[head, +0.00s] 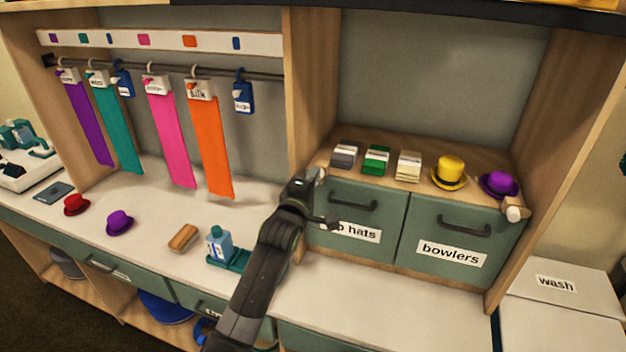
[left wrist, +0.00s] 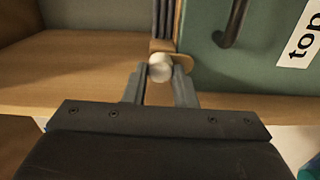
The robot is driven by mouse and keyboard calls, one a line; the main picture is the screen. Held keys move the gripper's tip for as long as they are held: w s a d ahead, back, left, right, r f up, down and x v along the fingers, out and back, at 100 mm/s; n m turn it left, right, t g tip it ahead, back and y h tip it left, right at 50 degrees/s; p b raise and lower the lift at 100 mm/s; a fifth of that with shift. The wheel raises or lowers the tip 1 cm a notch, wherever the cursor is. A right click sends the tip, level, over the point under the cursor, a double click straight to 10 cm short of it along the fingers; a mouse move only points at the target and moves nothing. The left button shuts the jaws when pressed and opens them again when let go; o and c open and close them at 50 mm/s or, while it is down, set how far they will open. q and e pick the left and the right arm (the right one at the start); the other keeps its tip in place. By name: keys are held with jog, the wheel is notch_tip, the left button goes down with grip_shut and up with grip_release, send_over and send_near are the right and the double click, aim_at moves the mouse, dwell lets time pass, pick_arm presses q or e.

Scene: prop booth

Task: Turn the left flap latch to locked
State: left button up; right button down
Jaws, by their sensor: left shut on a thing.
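The left flap (head: 335,205) is green, has a dark handle and a partly hidden label ending in "p hats", and looks closed. My left gripper (head: 317,180) is at its upper left corner and covers the latch in the head view. In the left wrist view my left gripper (left wrist: 160,80) is shut on the latch's round pale knob (left wrist: 160,67). The latch's wooden tab (left wrist: 182,61) lies behind the knob and reaches to the right, to the edge of the green flap (left wrist: 215,70). My right gripper is not in view.
The "bowlers" flap (head: 463,232) has its own latch (head: 513,212) at its upper right corner. Cards, a yellow hat (head: 451,170) and a purple hat (head: 499,184) stand above the flaps. A blue bottle (head: 219,245) stands near my left arm. The counter below the flaps is clear.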

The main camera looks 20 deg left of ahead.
pick_arm(q)
jog(key=shift+n, duration=0.3)
jog(key=o, duration=1)
jog(key=shift+s, duration=0.1)
jog(key=s+b, duration=0.1)
jog(key=s, duration=0.4)
jog(key=s+b, duration=0.1)
jog(key=s, duration=0.5)
jog(key=s+b, duration=0.2)
jog(key=s, duration=0.4)
jog(key=shift+s+a, duration=0.1)
jog(key=shift+a, duration=0.25)
